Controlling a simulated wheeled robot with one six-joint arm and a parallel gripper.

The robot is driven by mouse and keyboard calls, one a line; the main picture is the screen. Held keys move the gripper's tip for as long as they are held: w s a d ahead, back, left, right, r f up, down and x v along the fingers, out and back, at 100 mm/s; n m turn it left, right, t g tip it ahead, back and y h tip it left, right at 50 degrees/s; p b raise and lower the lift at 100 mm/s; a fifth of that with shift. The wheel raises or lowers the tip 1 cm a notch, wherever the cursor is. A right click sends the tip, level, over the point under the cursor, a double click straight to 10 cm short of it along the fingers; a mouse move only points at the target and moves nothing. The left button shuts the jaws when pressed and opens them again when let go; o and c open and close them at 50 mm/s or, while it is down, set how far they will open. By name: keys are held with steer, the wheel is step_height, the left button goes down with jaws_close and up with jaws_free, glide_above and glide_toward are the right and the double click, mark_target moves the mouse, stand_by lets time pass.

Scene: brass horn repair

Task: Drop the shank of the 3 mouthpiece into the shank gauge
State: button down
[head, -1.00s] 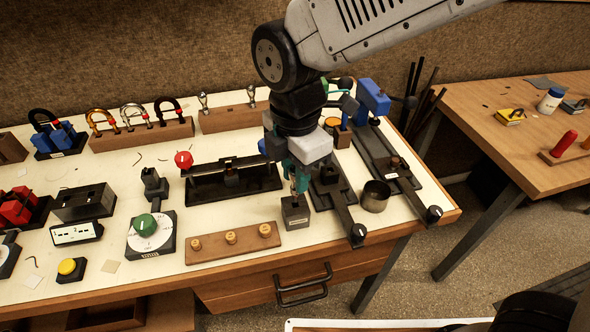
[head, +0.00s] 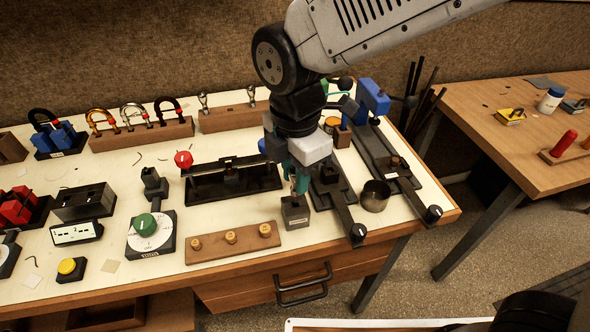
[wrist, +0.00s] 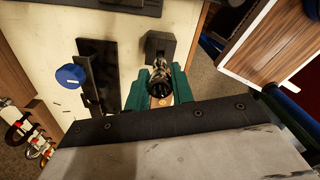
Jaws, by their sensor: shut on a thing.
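My gripper (head: 300,182) has its green fingers shut on a shiny metal mouthpiece (wrist: 160,84), its cup facing the wrist camera. Any number on it cannot be read. Directly below in the head view stands a small dark grey block with a pale label, seemingly the shank gauge (head: 295,213). The block also shows just beyond the mouthpiece in the wrist view (wrist: 160,42). The mouthpiece's lower end is at or just over the block's top; I cannot tell whether the shank is inside. The fingers hide most of the mouthpiece in the head view.
A wooden strip with brass plugs (head: 232,241) lies left of the block. A black fixture with a red knob (head: 232,182) stands behind-left. Dark rails (head: 342,208) and a metal cup (head: 375,196) are close on the right. A wooden rack (head: 228,118) stands at the back.

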steer(key=shift+f, duration=1.5)
steer(key=c, duration=1.1)
jaws_free()
step_height(320, 180, up, 8)
steer(key=shift+f, duration=0.15)
